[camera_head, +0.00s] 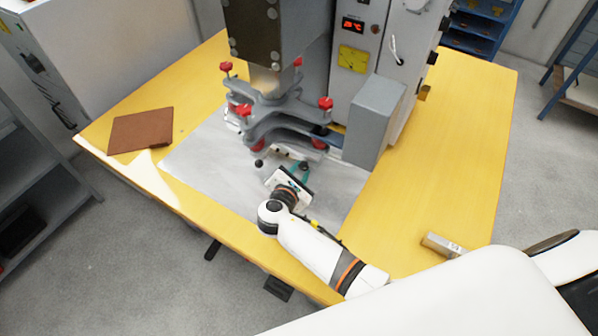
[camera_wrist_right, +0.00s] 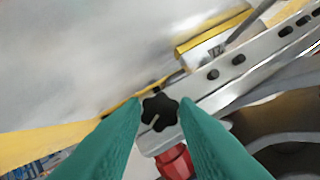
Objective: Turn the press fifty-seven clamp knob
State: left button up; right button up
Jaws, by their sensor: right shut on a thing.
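The press (camera_head: 285,122) stands at the back of the yellow table, with a grey cast frame and several red knobs. In the right wrist view, a black lobed clamp knob (camera_wrist_right: 160,113) with a pale mark sits at the end of a slotted metal bar (camera_wrist_right: 250,80). My right gripper (camera_head: 303,167) reaches in at the front of the press. Its teal fingertips are shut on the black knob, one on each side. In the head view, I cannot make out the held knob clearly. My left gripper is not in view.
A brown flat piece (camera_head: 141,131) lies at the table's left. A grey box-shaped part (camera_head: 374,122) of the machine stands right of my gripper.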

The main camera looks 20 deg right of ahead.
jog(key=shift+d+m, duration=0.15)
jog(key=shift+m, duration=0.35)
jog(key=shift+t, duration=0.4)
jog(key=o, duration=1)
jog(key=shift+w, duration=0.1)
jog(key=shift+c, duration=0.2)
jog(key=shift+f, duration=0.1)
jog(key=b+v, duration=0.1)
jog(key=v, duration=1.1)
jog(key=shift+d, duration=0.1)
